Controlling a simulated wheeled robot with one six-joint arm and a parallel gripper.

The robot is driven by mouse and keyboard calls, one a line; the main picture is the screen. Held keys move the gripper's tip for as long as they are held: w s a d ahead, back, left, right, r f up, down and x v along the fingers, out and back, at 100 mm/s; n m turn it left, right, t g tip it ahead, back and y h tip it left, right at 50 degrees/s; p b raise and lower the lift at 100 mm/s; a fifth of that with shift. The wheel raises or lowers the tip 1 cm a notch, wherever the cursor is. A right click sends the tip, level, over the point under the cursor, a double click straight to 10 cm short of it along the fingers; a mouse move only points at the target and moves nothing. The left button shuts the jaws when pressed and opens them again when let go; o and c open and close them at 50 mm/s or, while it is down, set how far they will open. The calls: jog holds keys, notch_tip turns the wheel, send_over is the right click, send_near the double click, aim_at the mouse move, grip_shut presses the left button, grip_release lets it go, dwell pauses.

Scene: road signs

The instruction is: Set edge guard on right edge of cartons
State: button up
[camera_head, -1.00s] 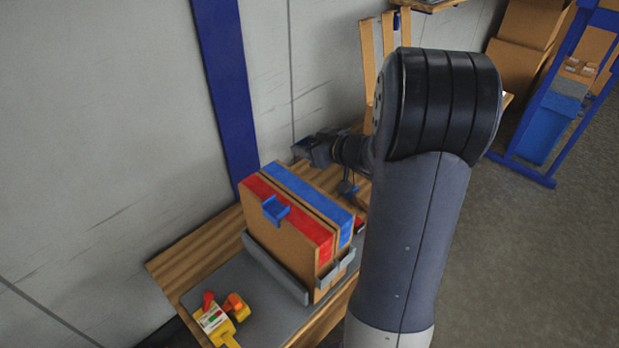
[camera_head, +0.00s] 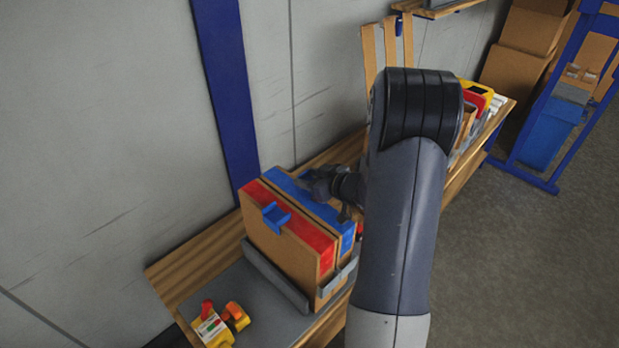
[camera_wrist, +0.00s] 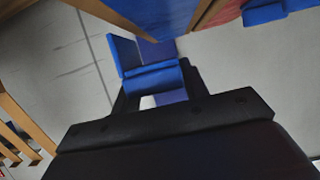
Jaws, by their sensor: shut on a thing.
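Two brown cartons stand side by side, one with a red top band (camera_head: 305,228) and one with a blue top band (camera_head: 300,194). A blue edge guard (camera_head: 275,215) sits on the near left edge of the red-banded carton. My gripper (camera_head: 318,184) is beside the far right part of the blue-banded carton, partly hidden by my arm. In the wrist view my gripper (camera_wrist: 155,96) is shut on another blue edge guard (camera_wrist: 145,60), an angled piece. There it lies close to the carton's blue band (camera_wrist: 160,16); I cannot tell whether they touch.
A grey holder (camera_head: 275,280) surrounds the cartons' base on a wooden bench (camera_head: 185,262). A yellow tape dispenser (camera_head: 215,328) lies at the front left. Upright wooden slats (camera_head: 388,42) and red and yellow items (camera_head: 480,95) stand farther right. A blue post (camera_head: 222,80) is on the wall behind.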

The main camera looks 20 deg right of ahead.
jog(key=shift+s+f+b, duration=0.1)
jog(key=shift+f+b, duration=0.3)
jog(key=shift+f, duration=0.25)
jog(key=o, duration=1)
jog(key=shift+s+f, duration=0.1)
jog(key=shift+f, duration=0.1)
jog(key=shift+c, duration=0.2)
jog(key=shift+r, duration=0.2)
jog(key=r+v, duration=0.1)
jog(key=v, duration=1.1)
jog(key=shift+r, duration=0.2)
jog(key=shift+w, duration=0.2)
